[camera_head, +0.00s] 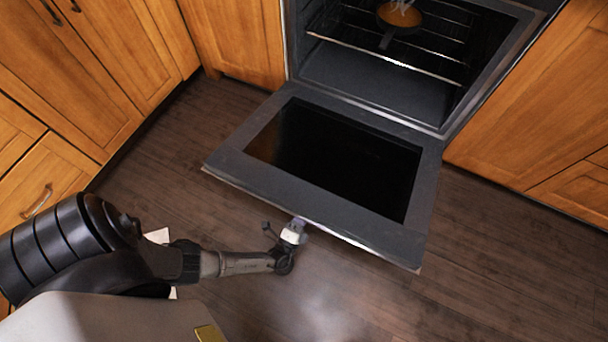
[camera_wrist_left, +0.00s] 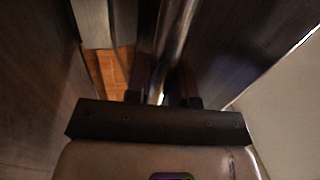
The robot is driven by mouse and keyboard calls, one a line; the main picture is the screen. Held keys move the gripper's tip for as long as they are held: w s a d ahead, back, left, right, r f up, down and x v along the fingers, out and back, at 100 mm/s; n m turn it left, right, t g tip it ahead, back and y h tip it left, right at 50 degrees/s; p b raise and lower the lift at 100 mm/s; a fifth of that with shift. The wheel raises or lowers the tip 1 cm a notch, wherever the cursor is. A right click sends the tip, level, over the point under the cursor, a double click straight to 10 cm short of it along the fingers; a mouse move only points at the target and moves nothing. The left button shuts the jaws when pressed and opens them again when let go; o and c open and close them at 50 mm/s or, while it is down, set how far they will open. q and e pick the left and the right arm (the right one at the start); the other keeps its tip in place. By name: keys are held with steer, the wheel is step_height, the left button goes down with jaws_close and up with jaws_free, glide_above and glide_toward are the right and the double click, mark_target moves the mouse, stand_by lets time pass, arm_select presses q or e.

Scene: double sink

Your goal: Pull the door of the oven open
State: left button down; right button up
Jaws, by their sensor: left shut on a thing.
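The oven (camera_head: 370,85) stands at the top of the head view with its cavity exposed. Its dark grey door (camera_head: 245,165) with a black glass panel is folded far down, out over the floor. My left gripper (camera_head: 294,231) is at the door's outer edge, shut on the door handle. In the left wrist view the handle (camera_wrist_left: 174,40) is a shiny metal bar running between the fingers of the left gripper (camera_wrist_left: 164,97). The handle is mostly hidden under the door edge in the head view. My right gripper is in neither view.
Wire racks (camera_head: 385,66) are inside the oven, with an orange-brown round dish (camera_head: 399,18) on one. Wooden cabinets stand left (camera_head: 85,55) and right (camera_head: 540,120) of the oven. The dark wood floor (camera_head: 480,270) is clear around the door.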

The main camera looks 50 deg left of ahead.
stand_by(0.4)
arm_select(q)
steer(key=c, duration=1.3)
jaws_free()
steer(key=o, duration=0.3)
steer(key=shift+w, duration=0.2)
steer(key=shift+o, duration=0.2)
steer(key=shift+s, duration=0.15)
steer(key=p+v, duration=0.1)
steer(key=v, duration=1.2)
steer(key=shift+s+d+f, duration=0.2)
steer(key=shift+s+f, duration=0.05)
steer(key=shift+s, duration=0.05)
